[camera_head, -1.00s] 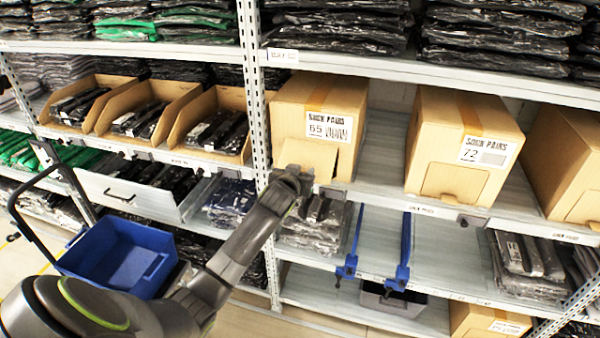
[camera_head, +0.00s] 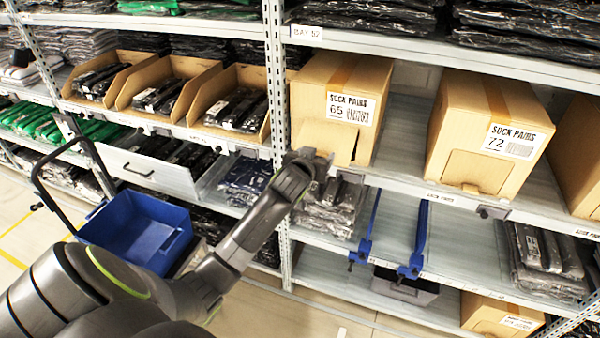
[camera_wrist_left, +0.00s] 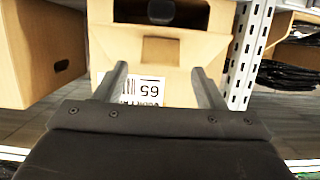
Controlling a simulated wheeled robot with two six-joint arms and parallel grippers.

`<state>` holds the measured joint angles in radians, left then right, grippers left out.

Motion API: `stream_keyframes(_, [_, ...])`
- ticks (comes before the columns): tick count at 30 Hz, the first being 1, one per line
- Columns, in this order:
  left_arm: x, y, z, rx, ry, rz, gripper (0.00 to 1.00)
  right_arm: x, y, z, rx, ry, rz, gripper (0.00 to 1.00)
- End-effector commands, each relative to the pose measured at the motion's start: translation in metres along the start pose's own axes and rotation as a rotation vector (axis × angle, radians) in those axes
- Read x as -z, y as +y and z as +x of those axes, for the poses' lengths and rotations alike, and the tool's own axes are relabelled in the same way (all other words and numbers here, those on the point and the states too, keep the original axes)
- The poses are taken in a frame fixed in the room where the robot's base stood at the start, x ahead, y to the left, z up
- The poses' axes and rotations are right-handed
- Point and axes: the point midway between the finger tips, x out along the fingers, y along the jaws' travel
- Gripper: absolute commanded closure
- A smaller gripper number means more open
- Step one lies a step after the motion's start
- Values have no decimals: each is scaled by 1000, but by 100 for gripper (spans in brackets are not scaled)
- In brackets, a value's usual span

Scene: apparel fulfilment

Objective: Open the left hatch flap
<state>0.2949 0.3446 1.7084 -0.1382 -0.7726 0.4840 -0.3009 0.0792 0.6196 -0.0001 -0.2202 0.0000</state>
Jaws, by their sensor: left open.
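The left sock-pairs box, labelled 65 (camera_head: 311,101), stands on the middle shelf. Its hatch flap (camera_head: 338,147) is low on the front face, under the label, and looks tilted out, with a dark gap at its right edge. My left gripper (camera_head: 320,160) is at the lower front of this box and partly covers the flap. In the left wrist view the label (camera_wrist_left: 141,88) is upside down between the open fingers of my left gripper (camera_wrist_left: 158,75). I cannot tell whether the fingers touch the flap. My right gripper is not in view.
Box 72 (camera_head: 455,119) stands to the right on the same shelf, its hatch shut. A white upright post (camera_head: 274,80) is just left of box 65. Bagged socks (camera_head: 330,208) and blue dividers (camera_head: 418,240) are below. A blue tote (camera_head: 140,225) is at lower left.

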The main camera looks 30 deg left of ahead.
Motion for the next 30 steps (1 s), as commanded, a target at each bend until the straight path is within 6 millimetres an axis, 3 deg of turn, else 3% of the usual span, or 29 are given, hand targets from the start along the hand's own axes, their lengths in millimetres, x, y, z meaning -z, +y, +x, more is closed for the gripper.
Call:
stream_keyframes(21, [0, -1, -111, 0, 4, 2, 36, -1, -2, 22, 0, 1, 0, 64])
stream_keyframes(30, [1, -1, -137, 0, 3, 2, 36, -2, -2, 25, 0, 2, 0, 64])
